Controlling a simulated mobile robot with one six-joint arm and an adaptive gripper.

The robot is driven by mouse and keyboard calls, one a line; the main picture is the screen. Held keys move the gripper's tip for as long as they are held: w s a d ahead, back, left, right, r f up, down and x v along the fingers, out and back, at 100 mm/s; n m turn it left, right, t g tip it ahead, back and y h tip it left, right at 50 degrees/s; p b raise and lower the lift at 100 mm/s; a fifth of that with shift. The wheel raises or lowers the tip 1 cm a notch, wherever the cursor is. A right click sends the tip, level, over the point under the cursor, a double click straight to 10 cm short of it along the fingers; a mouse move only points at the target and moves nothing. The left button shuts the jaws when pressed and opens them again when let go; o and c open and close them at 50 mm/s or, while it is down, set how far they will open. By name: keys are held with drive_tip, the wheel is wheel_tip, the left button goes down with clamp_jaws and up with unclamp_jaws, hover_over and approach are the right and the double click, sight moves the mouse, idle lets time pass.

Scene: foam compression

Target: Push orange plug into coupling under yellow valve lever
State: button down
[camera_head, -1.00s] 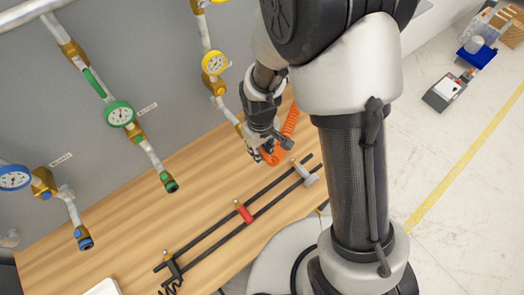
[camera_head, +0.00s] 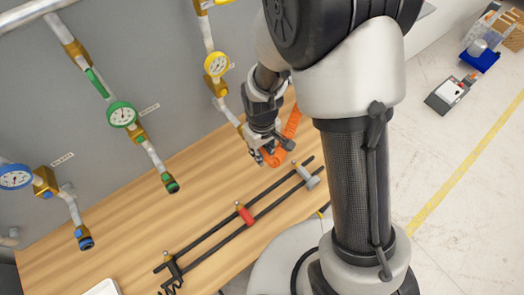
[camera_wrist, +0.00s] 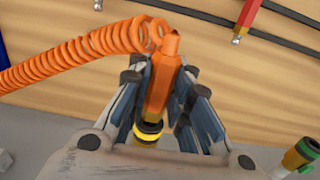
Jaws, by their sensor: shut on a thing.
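My gripper (camera_head: 266,152) is at the lower end of the yellow-gauge pipe, above the bench. In the wrist view its fingers (camera_wrist: 161,78) are shut on the orange plug (camera_wrist: 158,92), one on each side. The plug's lower end meets the coupling (camera_wrist: 148,131), which is black with a yellow ring; how deep it sits cannot be told. The coiled orange hose (camera_wrist: 85,52) runs from the plug to the left, and also shows beside my gripper in the head view (camera_head: 292,124). A yellow piece, perhaps the valve lever (camera_head: 223,2), is cut off at the top edge.
Pipes with a yellow gauge (camera_head: 216,64), a green gauge (camera_head: 122,114) and a blue gauge (camera_head: 15,177) line the grey wall. A black rail rack with a red piece (camera_head: 245,214) and a grey piece (camera_head: 308,177) lies on the wooden bench (camera_head: 130,225).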

drive_tip(key=shift+w+a, duration=0.3)
drive_tip(key=shift+w, duration=0.2)
idle(0.3)
drive_tip(key=c, duration=1.4)
unclamp_jaws()
drive_tip(key=shift+r, duration=0.1)
wheel_tip(320, 180, up, 12)
